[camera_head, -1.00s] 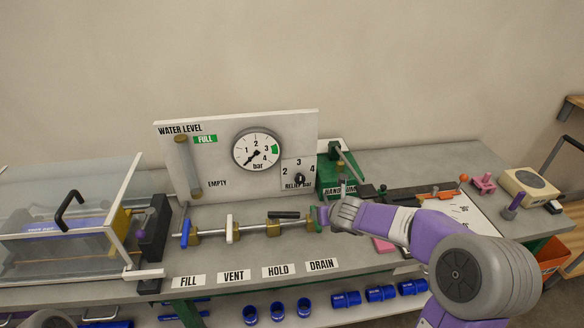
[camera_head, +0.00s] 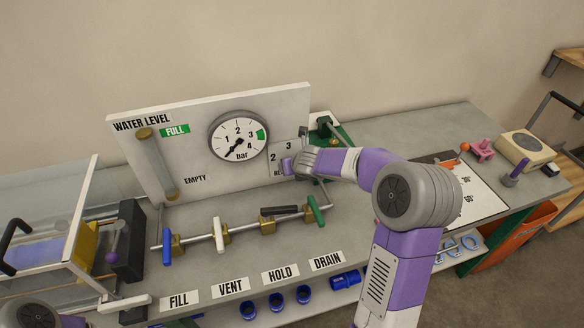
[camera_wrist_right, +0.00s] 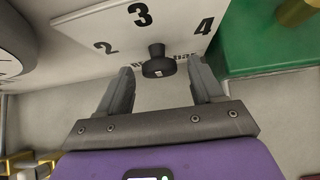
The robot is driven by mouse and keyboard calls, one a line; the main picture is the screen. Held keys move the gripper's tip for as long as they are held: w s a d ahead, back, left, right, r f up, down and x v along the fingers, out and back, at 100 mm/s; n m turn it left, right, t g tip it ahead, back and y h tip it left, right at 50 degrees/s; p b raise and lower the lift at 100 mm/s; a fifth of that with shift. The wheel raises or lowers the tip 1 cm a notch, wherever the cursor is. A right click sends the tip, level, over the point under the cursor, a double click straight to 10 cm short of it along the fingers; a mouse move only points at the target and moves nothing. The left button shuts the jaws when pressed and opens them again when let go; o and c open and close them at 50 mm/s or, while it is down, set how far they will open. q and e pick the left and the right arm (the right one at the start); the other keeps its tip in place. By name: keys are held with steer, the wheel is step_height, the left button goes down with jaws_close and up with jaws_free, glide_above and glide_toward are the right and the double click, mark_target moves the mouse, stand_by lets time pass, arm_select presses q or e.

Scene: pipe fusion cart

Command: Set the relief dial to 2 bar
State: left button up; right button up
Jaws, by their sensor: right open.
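The relief dial (camera_wrist_right: 158,66) is a small black knob on a white panel marked 2, 3 and 4, seen in the right wrist view. Its narrow part lies toward the 3; I cannot tell its exact setting. My right gripper (camera_wrist_right: 162,72) is open, with one finger on each side of the knob and a gap to both. In the head view my right gripper (camera_head: 289,165) is at the dial plate (camera_head: 281,149) and hides the knob and the 4. My left gripper is not in view.
The pressure gauge (camera_head: 238,136) is left of the dial, its needle at the lower left. A green hand pump (camera_head: 327,128) stands just right of the panel. A pipe with several valve handles (camera_head: 220,234) runs below. A covered box (camera_head: 45,220) stands at left.

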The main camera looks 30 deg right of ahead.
steer(key=shift+w+d+f, duration=0.1)
steer(key=shift+w+f, duration=0.2)
steer(key=shift+w, duration=0.05)
steer(key=shift+c, duration=0.5)
steer(key=c, duration=0.9)
steer(key=shift+c, duration=0.2)
steer(key=shift+w+a+f+n+g+h+b, duration=0.1)
steer(key=shift+a+n+h+b, duration=0.1)
steer(key=shift+n+h+b, duration=1.05)
steer(key=shift+a+f+n+g+h+b, duration=0.15)
steer(key=shift+n+h+b, duration=0.55)
steer(key=shift+h, duration=1.2)
steer(key=shift+w+a+f+n+g+h+b, duration=0.1)
steer(key=shift+a+n+h+b, duration=0.1)
steer(key=shift+n+h+b, duration=0.85)
steer(key=shift+r+h, duration=0.1)
steer(key=shift+h, duration=0.5)
